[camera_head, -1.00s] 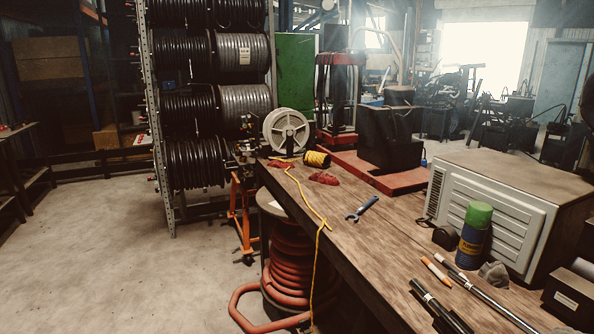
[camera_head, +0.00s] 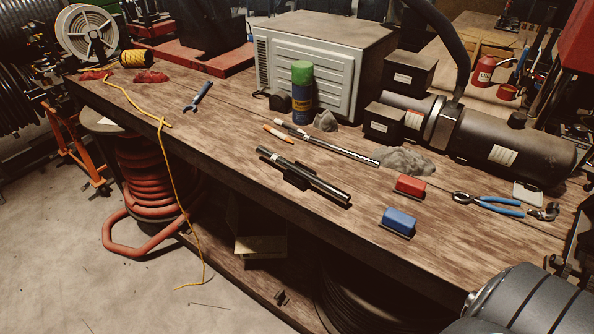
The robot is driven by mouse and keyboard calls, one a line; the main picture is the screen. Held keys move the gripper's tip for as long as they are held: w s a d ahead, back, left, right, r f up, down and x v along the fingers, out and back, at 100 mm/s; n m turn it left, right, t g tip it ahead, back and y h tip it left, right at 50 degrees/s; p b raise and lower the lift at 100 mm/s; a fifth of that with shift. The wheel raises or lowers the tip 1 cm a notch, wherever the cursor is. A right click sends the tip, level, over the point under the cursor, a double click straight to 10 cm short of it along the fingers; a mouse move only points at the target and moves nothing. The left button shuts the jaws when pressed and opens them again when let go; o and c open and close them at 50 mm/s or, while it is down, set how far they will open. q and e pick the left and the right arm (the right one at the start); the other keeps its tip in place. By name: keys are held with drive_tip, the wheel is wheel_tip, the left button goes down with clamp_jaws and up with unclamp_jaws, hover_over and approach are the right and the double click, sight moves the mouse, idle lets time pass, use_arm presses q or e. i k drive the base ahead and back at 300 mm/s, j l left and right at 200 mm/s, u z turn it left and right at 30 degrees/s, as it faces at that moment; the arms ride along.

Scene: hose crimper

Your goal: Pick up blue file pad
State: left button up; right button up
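The blue file pad (camera_head: 398,222) is a small blue block with a dark base. It lies on the wooden workbench (camera_head: 330,222) close to its front edge, right of the middle of the head view. A similar red block (camera_head: 409,187) lies just behind it. Nothing touches the blue pad. A grey rounded part of my own arm shows at the lower right corner. Neither of my grippers shows in the view.
Left of the pad lie a black tube tool (camera_head: 303,175) and a long metal bar (camera_head: 328,144). Blue-handled pliers (camera_head: 487,203) lie to the right. A spray can (camera_head: 302,93) and a grey machine (camera_head: 515,143) stand behind. The bench front near the pad is clear.

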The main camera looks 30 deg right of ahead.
sight(396, 222)
drive_tip(key=k+j+z, duration=0.1)
drive_tip(key=z, duration=1.65)
drive_tip(key=i+j+z, duration=0.15)
drive_tip(key=j, duration=0.35)
drive_tip(key=j+z, duration=0.1)
drive_tip(key=j, duration=0.4)
drive_tip(key=i+j+z, duration=0.15)
drive_tip(key=j, duration=0.4)
drive_tip(key=k+j+z, duration=0.15)
drive_tip(key=k+l, duration=0.1)
